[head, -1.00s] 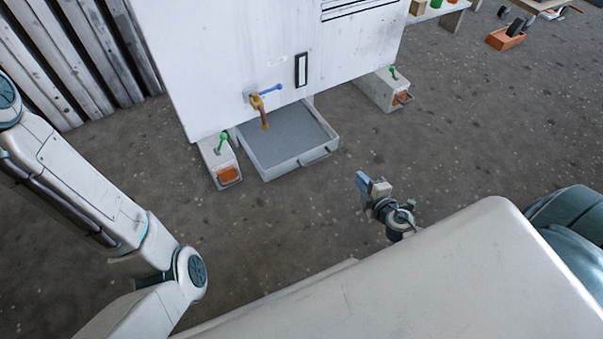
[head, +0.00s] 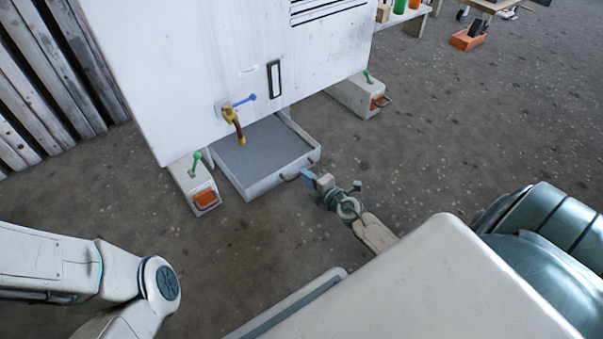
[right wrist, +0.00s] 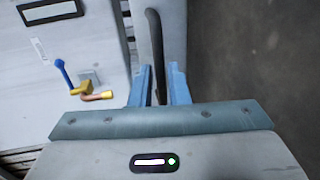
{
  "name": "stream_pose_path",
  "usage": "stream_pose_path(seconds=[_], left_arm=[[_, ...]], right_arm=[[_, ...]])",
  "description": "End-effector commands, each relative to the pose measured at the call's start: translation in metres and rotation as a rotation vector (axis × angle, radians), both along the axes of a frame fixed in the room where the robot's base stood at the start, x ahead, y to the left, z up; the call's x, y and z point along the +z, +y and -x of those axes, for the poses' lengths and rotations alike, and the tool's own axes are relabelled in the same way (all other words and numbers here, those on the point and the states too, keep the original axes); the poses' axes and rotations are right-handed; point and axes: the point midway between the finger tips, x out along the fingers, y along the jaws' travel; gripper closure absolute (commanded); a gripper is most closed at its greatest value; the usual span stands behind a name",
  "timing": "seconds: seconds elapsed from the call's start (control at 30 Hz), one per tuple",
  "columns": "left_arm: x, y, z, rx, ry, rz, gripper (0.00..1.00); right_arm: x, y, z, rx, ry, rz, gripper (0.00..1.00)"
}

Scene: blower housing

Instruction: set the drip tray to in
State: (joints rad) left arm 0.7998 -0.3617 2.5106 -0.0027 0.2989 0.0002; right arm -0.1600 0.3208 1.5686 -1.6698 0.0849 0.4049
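The drip tray (head: 262,160) is a shallow grey tray with a light rim. It sticks out on the floor from under the white blower housing (head: 190,70). Its dark handle (head: 299,173) is on the front wall. My right gripper (head: 312,180) is at that handle. In the right wrist view, the blue fingers of my right gripper (right wrist: 160,72) stand apart, one on each side of the dark handle (right wrist: 154,40). I see a gap beside the handle, and cannot tell whether either finger touches it. My left gripper is outside the head view; only my left arm's links show.
A brass tap with a blue lever (head: 234,115) hangs over the tray. Feet with green knobs and orange parts stand left (head: 195,183) and right (head: 358,96) of it. A plank wall (head: 50,90) is at left. The floor in front is clear.

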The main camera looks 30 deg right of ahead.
Motion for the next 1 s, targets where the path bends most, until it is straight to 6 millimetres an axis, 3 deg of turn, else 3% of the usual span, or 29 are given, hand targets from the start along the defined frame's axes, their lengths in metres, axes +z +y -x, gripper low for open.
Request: stream_pose_path(seconds=[0.23,0.53,0.57,0.63,1.0], left_arm=[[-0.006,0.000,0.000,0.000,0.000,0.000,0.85],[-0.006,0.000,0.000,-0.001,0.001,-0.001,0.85],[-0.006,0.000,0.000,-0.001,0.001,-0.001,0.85],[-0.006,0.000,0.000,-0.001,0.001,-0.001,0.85],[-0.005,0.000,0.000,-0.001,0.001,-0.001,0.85]], right_arm=[[-0.006,0.002,-0.025,0.000,0.000,-0.001,0.85],[-0.006,0.002,-0.028,0.000,0.000,-0.001,0.85],[-0.006,0.002,-0.028,0.000,0.000,-0.001,0.87],[-0.006,0.002,-0.028,0.000,0.000,-0.001,1.00],[-0.005,0.003,-0.036,0.000,-0.001,-0.002,1.00]])
